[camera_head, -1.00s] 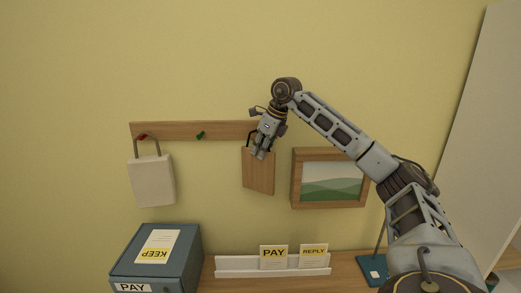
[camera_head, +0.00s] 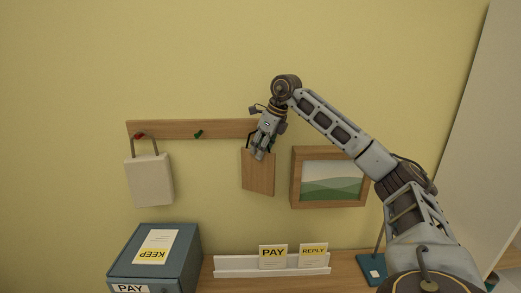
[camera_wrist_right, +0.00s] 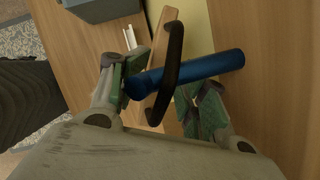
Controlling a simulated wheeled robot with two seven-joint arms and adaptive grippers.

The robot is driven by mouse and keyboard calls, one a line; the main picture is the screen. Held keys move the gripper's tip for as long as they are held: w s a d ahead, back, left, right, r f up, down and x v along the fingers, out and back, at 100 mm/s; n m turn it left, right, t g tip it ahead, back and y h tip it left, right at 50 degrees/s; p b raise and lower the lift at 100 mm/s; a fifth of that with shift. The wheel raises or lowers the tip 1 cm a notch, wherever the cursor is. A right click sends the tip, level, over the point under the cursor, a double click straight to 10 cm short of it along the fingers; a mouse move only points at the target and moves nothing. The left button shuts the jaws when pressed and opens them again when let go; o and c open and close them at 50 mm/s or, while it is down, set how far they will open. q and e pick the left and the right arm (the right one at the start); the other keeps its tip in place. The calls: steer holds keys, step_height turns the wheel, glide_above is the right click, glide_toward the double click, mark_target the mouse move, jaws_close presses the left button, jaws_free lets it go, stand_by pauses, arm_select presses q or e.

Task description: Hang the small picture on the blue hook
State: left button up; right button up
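A small plain wooden board (camera_head: 258,177), the likely small picture, hangs upright below the right end of the wall rail. No image shows on its face. In the right wrist view its wooden edge (camera_wrist_right: 155,60) carries a black handle (camera_wrist_right: 172,65). The handle crosses over the blue hook (camera_wrist_right: 205,70), a thick round peg. Whether the handle rests on it is hard to tell. My right gripper (camera_head: 259,153) is at the board's top; in the wrist view its fingers (camera_wrist_right: 155,95) stand apart on both sides of the handle. My left gripper is out of view.
The rail (camera_head: 170,129) also has a red hook (camera_head: 139,136) bearing a pale hanging block (camera_head: 151,182), and a free green hook (camera_head: 199,134). A framed landscape (camera_head: 330,179) is right of the board. Below are a blue-grey box (camera_head: 188,255) and a white card holder (camera_head: 235,266).

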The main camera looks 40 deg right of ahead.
steer(key=v, duration=1.2)
steer(key=shift+f, duration=0.15)
steer(key=shift+s+a, duration=0.15)
stand_by(0.4)
